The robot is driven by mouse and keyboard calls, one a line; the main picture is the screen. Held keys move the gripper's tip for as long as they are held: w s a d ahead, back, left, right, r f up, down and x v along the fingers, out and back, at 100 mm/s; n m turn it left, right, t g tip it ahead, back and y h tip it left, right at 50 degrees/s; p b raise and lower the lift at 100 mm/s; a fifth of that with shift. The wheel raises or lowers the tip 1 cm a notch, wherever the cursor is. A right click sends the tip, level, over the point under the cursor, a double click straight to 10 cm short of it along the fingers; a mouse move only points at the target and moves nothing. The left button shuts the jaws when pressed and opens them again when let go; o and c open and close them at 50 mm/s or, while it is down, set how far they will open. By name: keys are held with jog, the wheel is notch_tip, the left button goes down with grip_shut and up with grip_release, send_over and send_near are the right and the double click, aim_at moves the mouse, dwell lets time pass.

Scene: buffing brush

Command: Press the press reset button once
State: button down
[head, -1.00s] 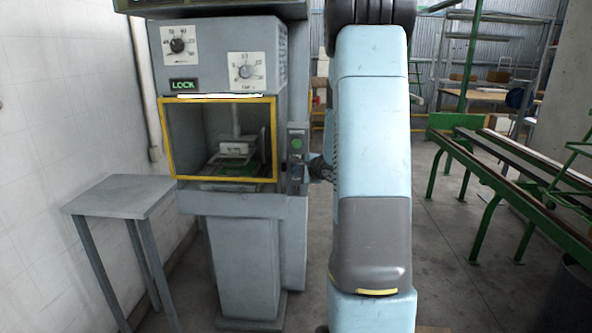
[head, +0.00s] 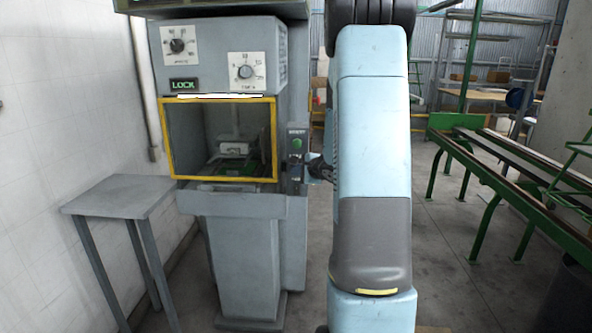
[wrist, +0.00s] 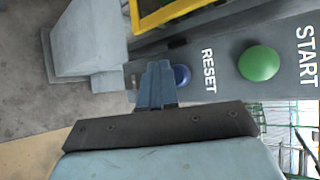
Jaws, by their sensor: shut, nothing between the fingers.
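The press (head: 222,55) stands left of my arm in the head view, with a yellow-framed opening and a narrow button panel on its right side. In the wrist view the blue reset button (wrist: 181,75) sits beside the word RESET, partly behind my gripper fingers. The larger green start button (wrist: 259,63) is to its right, and it also shows in the head view (head: 297,143). My gripper (wrist: 158,66) is shut and empty, its tips close to the reset button. I cannot tell whether they touch it. In the head view my arm hides much of the gripper.
A small grey table (head: 120,196) stands left of the press by the white wall. A green-legged rail bench (head: 500,165) is at the right. Open floor lies between the press and that bench, partly behind my arm.

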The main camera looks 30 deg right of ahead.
jog(key=shift+w+d, duration=0.25)
jog(key=shift+w, duration=0.05)
jog(key=shift+w+d, duration=0.3)
jog(key=shift+w, duration=0.1)
dwell(1.1)
jog(key=shift+s+r, duration=0.1)
dwell(0.3)
jog(key=shift+s+a, duration=0.55)
jog(key=shift+s, duration=0.1)
jog(key=shift+s, duration=0.1)
jog(key=s+a, duration=0.1)
jog(key=s, duration=0.1)
jog(key=s+a, duration=0.1)
jog(key=s, duration=0.1)
jog(key=shift+a, duration=0.4)
dwell(0.7)
